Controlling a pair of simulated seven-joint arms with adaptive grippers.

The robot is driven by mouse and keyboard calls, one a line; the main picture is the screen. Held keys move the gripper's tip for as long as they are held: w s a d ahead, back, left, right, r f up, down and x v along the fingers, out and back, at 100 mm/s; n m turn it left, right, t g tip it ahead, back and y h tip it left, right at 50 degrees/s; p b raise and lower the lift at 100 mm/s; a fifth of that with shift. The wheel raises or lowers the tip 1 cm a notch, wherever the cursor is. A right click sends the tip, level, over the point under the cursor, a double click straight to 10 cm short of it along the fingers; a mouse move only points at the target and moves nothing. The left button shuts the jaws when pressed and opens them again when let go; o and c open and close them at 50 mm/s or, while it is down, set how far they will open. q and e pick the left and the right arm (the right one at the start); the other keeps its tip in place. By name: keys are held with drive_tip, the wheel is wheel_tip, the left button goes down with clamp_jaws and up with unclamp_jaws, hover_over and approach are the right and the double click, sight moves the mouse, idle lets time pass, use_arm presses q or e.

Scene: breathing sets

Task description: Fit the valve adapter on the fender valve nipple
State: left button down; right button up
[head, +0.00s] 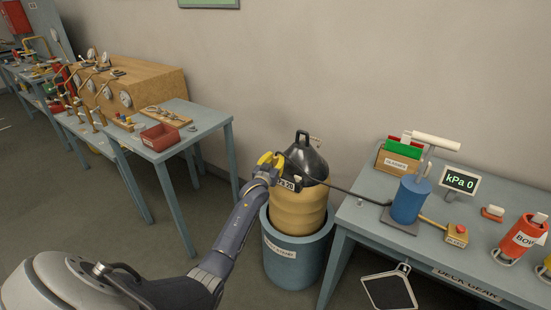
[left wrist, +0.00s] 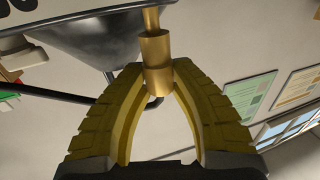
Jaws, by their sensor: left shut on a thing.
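My left gripper (head: 270,160) is at the upper left side of the fender (head: 299,207), a tan body with a black cone top and handle, standing in a blue tub (head: 297,258). In the left wrist view the yellow fingers (left wrist: 158,75) are shut on a brass cylinder, the valve adapter (left wrist: 156,50). A narrower brass piece (left wrist: 152,18) runs up from it beside the fender's dark cone (left wrist: 90,45). I cannot tell whether this is the nipple or whether the two are joined. A black hose (left wrist: 155,104) shows behind the fingers. My right gripper is not in view.
The pump's black hose (head: 350,191) runs to the fender. A table (head: 205,120) with a red bin (head: 160,137) stands left.

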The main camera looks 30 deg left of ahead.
use_arm(q)
drive_tip(key=shift+f, duration=0.95)
drive_tip(key=c, duration=1.1)
unclamp_jaws()
drive_tip(key=shift+v, duration=6)
